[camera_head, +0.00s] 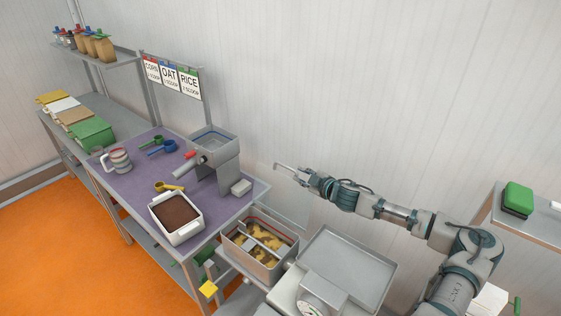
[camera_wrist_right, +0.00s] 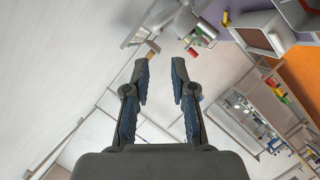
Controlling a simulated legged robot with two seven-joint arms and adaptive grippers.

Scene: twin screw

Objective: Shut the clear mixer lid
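The mixer (camera_head: 232,252) is a metal box with paddles over a yellowish-brown mass, standing below the purple table's right end. Its clear lid (camera_head: 288,205) shows as a faint see-through panel raised upright behind the box, against the wall. The lid's outline is hard to make out. My right gripper (camera_head: 280,169) is at the panel's upper part, pointing left; I cannot tell whether it touches it. In the right wrist view the right gripper (camera_wrist_right: 159,62) has its fingers apart with nothing clearly between them. My left gripper is out of view.
A scale with a wide grey pan (camera_head: 345,268) stands right of the mixer. The purple table (camera_head: 130,182) holds a grey hopper machine (camera_head: 215,165), scoops and a white tub of brown material (camera_head: 160,222). A shelf with a green box (camera_head: 517,198) is at the right.

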